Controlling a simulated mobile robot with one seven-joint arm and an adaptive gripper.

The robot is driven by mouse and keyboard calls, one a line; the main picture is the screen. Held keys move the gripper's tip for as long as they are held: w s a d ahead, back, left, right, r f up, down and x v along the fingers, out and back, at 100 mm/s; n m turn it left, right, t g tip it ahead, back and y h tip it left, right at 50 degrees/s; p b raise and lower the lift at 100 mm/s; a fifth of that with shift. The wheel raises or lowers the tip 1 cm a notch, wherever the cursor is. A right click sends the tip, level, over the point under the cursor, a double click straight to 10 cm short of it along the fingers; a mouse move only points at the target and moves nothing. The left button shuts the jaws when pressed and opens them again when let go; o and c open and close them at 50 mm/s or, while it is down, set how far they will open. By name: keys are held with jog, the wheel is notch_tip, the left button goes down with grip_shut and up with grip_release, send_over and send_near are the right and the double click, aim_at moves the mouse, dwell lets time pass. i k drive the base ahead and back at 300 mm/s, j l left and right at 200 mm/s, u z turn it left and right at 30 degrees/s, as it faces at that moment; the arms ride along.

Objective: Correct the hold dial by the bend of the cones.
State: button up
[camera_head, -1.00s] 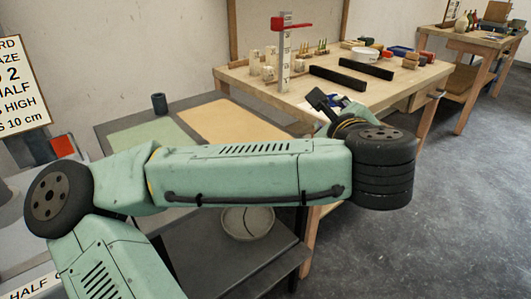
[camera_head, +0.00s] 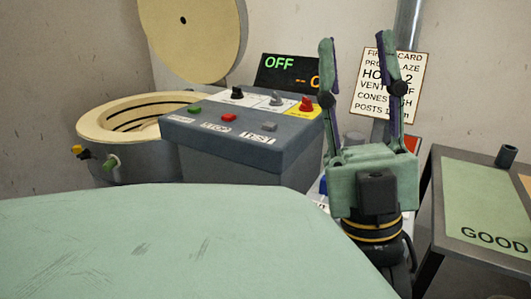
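A grey control box (camera_head: 240,135) stands left of centre. Its top carries a black dial (camera_head: 237,93), a grey dial (camera_head: 276,99) and a red dial (camera_head: 306,104) on a yellow plate. Their labels are too small to read, so I cannot tell which is the hold dial. A display (camera_head: 290,75) behind them reads OFF. No cones are in sight. My gripper (camera_head: 357,50) is open and empty, right of the box, its two fingers pointing up and well apart. The fire card (camera_head: 385,85) is partly hidden behind the fingers; its hold line ends in 2.
A round kiln (camera_head: 130,160) with its lid (camera_head: 195,35) raised stands left of the box. The box also has a green button (camera_head: 196,111) and a red button (camera_head: 228,117). A dark table (camera_head: 450,245) with a green GOOD mat (camera_head: 487,205) and a dark cup (camera_head: 506,156) is at right.

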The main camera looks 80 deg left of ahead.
aim_at(277, 101)
jog(key=u, duration=1.5)
jog(key=i+l+u, duration=0.1)
jog(key=u, duration=0.25)
jog(key=i+l+u, duration=0.1)
jog(key=u, duration=0.25)
jog(key=i+l+u, duration=0.15)
jog(key=u, duration=0.15)
jog(key=i+l, duration=0.15)
jog(key=l, duration=0.1)
